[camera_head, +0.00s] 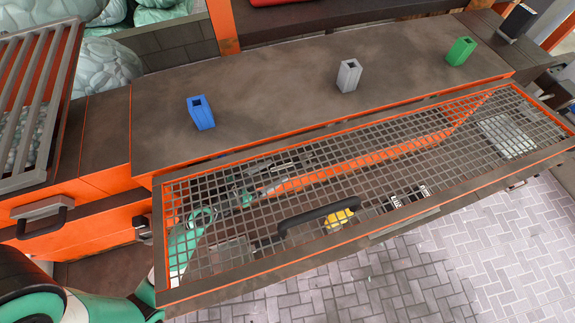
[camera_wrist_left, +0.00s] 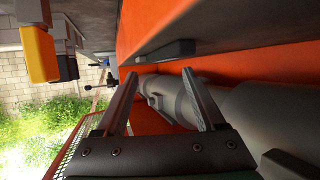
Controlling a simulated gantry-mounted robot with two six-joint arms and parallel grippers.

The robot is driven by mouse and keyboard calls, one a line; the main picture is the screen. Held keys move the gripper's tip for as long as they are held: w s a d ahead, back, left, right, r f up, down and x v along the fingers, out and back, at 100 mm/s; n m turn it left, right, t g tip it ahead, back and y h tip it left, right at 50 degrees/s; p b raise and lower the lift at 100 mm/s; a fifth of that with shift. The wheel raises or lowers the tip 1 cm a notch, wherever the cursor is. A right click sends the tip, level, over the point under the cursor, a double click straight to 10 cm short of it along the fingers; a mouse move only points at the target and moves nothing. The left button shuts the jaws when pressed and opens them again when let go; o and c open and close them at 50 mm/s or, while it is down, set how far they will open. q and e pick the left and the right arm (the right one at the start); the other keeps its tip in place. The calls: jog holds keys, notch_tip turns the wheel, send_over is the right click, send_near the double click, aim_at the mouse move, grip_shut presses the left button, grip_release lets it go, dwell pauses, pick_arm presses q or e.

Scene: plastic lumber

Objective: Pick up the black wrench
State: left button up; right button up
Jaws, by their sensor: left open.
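I cannot clearly pick out a black wrench in either view. My left gripper (camera_wrist_left: 165,90) is open in the left wrist view, with nothing between its two fingers. In the head view, my green left arm comes in from the lower left and passes beneath the wire mesh, where the left gripper (camera_head: 278,178) shows partly hidden. In the wrist view, a dark bar (camera_wrist_left: 166,52) lies against an orange panel beyond the fingers; I cannot tell whether it is a wrench. A grey cylindrical body (camera_wrist_left: 180,95) lies behind the fingers. My right gripper is not in view.
A long mesh-topped frame (camera_head: 400,228) with a black handle (camera_head: 318,214) covers the area in front of the counter (camera_head: 265,90). A yellow object (camera_head: 339,218) shows beneath the mesh. Blue (camera_head: 201,114), grey (camera_head: 348,76) and green (camera_head: 460,51) blocks stand apart on the counter.

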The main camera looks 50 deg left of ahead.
pick_arm(q)
jog(key=x, duration=0.5)
jog(key=shift+d+f, duration=0.1)
jog(key=shift+f, duration=0.05)
grip_shut()
